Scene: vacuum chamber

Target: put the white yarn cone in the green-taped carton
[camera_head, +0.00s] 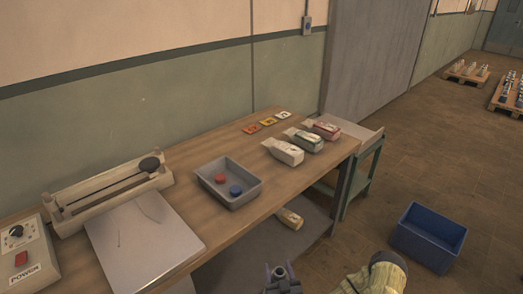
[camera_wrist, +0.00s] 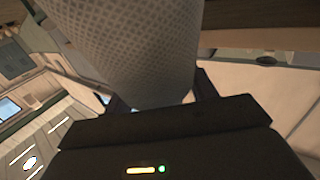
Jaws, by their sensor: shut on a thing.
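A white yarn cone (camera_wrist: 130,45) with a diamond winding pattern fills the upper middle of the wrist view. It tapers toward my gripper (camera_wrist: 160,98), which is shut on it with a finger on either side. The cone's far end is cut off by the top of the frame. In the head view, a pale yellow ribbed shape (camera_head: 362,280) with a dark grey round end shows at the bottom edge; I cannot tell whether it is the held cone. I see no green-taped carton in either view.
A wooden bench (camera_head: 240,228) holds a grey tray (camera_head: 240,200) with red and blue pieces, several bags, cards and a sealer (camera_head: 110,185). A blue crate (camera_head: 428,238) stands on the floor at right. Pallets (camera_head: 466,72) stand far right. Open floor lies between.

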